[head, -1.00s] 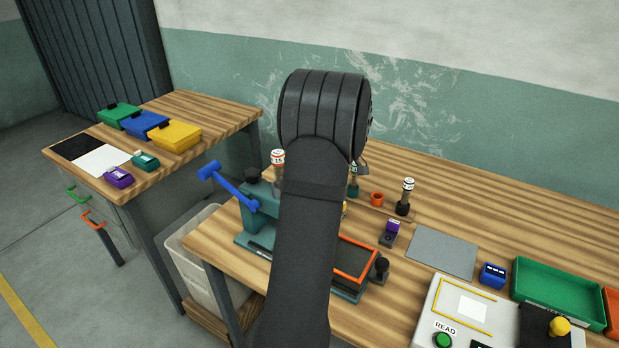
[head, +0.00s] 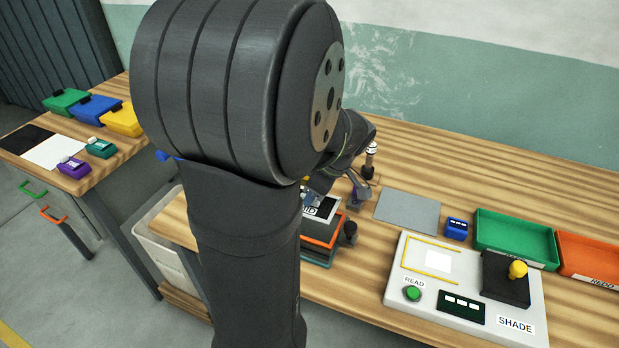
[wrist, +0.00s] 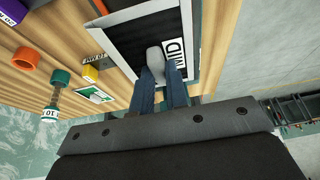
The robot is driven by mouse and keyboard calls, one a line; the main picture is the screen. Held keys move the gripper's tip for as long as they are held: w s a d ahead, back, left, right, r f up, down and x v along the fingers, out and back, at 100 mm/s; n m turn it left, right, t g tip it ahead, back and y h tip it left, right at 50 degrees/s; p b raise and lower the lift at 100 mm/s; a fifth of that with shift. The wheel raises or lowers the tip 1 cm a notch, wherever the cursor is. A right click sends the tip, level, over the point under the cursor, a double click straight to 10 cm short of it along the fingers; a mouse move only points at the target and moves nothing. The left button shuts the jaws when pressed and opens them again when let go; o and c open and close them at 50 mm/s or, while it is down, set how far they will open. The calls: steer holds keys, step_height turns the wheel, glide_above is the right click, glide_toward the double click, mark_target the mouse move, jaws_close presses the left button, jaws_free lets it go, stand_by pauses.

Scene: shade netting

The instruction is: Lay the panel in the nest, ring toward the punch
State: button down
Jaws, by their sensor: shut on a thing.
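My gripper (wrist: 163,88) is shut on the panel, with its fingers over one edge in the wrist view. The panel (wrist: 122,28) is dark with a pale border and a white label reading MID. A rounded grey piece sits between the fingertips; I cannot tell what it is. In the head view the panel (head: 328,212) is partly hidden by my arm and lies above or on the orange-edged nest (head: 322,242); contact is unclear. The punch is hidden behind my arm, and the panel's ring cannot be made out.
A dark knob (head: 350,230) stands beside the nest. To its right are a grey plate (head: 408,212), a blue block (head: 456,229), a white READ console (head: 455,315), a green tray (head: 515,240) and an orange tray (head: 590,256). In the wrist view an orange cup (wrist: 26,58) stands nearby.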

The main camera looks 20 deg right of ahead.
steer(key=shift+f, duration=0.15)
steer(key=shift+f, duration=3.1)
steer(key=shift+f, duration=0.3)
steer(key=c, duration=1.3)
jaws_free()
steer(key=shift+c, duration=0.2)
steer(key=shift+r, duration=0.1)
steer(key=v, duration=1.7)
steer(key=shift+r, duration=0.15)
steer(key=shift+s, duration=0.1)
